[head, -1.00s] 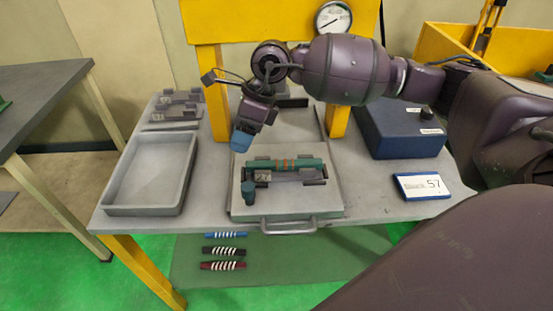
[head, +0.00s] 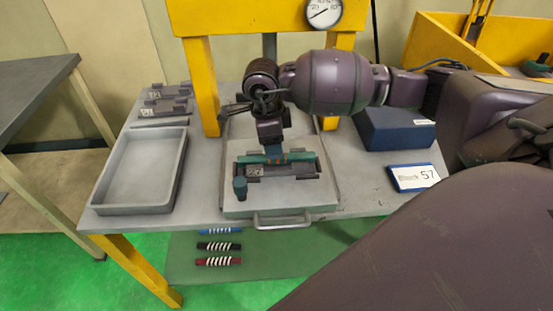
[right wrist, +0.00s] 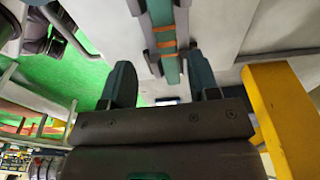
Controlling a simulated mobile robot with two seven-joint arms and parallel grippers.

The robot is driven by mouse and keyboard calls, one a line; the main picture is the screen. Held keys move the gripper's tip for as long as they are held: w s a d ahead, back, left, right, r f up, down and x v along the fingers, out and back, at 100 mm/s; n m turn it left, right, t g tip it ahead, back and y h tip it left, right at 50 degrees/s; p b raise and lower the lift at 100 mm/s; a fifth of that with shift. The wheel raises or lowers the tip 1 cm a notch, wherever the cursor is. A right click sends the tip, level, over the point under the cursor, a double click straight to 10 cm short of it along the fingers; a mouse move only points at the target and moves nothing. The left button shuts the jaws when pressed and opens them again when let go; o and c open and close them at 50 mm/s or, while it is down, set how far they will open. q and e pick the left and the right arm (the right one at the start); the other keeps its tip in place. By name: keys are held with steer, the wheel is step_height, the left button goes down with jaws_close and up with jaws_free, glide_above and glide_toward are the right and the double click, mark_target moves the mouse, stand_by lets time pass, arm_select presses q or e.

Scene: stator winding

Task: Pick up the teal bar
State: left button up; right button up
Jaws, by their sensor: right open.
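The teal bar (head: 305,160) with orange bands lies across a dark cradle (head: 300,172) on the grey sliding plate under the yellow press frame. My right gripper (head: 274,150) points down over the middle of the bar and hides part of it. In the right wrist view the two fingers of the open gripper (right wrist: 162,84) stand apart, and the bar (right wrist: 163,35) shows in line with the gap between them. Whether the fingers touch the bar cannot be told. My left gripper is not in view.
A teal knob (head: 240,190) stands on the plate's front left. An empty grey tray (head: 115,207) is at left, with dark cradles (head: 165,100) behind it. A blue box (head: 395,130) and a sign (head: 412,177) are at right. Yellow posts (head: 203,90) flank the plate.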

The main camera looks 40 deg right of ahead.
steer(key=shift+d+f, duration=0.2)
steer(key=shift+f, duration=0.65)
steer(key=shift+d+f, duration=0.2)
steer(key=shift+f, duration=0.7)
steer(key=shift+d+f, duration=0.2)
steer(key=shift+f, duration=0.65)
steer(key=shift+w+r, duration=0.1)
jaws_close()
